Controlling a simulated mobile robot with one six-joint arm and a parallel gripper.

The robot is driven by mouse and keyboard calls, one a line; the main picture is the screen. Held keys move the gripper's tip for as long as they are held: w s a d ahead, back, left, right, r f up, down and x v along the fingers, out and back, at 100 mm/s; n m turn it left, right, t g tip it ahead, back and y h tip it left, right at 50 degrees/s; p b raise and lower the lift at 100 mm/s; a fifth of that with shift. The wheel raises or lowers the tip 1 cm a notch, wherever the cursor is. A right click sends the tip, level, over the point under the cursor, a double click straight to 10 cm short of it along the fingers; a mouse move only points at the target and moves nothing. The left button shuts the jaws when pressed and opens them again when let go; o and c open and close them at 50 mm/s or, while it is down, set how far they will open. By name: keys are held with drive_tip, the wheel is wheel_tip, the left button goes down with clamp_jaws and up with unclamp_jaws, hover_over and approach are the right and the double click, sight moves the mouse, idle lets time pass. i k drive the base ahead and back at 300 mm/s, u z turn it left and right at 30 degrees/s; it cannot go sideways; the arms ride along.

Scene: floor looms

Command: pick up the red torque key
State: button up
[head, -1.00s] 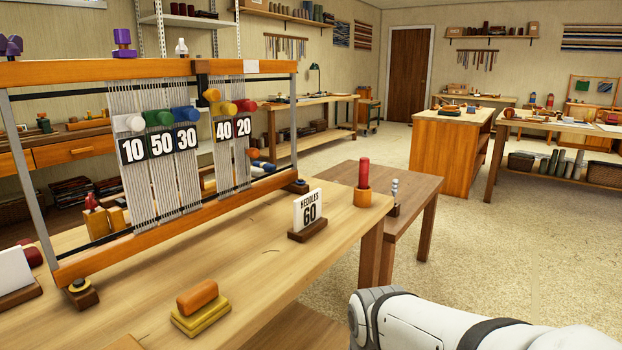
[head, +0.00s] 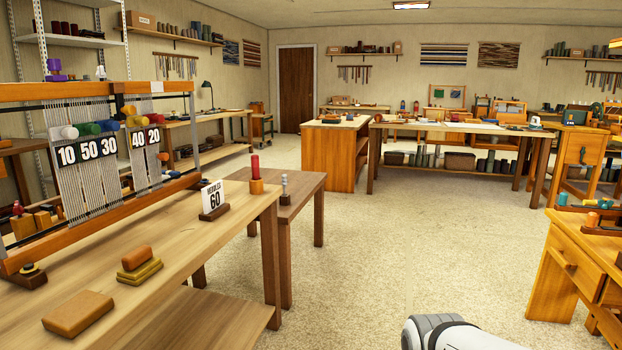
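I cannot tell for sure which red thing is the torque key. A red upright cylinder (head: 255,166) stands in an orange round holder (head: 256,186) at the far right corner of the loom table (head: 190,262). A small red-topped piece (head: 17,208) stands among wooden blocks behind the loom frame at the left; its shape is too small to make out. Only a white part of my arm shows at the bottom right, over the floor and well apart from the table. My gripper is out of the picture.
The loom (head: 98,160) with numbered tags fills the left. A "HEDDLES 60" sign (head: 213,198), an orange-brown block (head: 78,313) and a yellow block with an orange handle (head: 139,266) are on the table. A lower side table (head: 295,190) adjoins it. Open floor lies in the middle; an orange bench (head: 575,265) stands right.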

sight(255, 158)
drive_tip(key=u, duration=0.5)
drive_tip(key=i, duration=1.9)
drive_tip(key=z, duration=0.9)
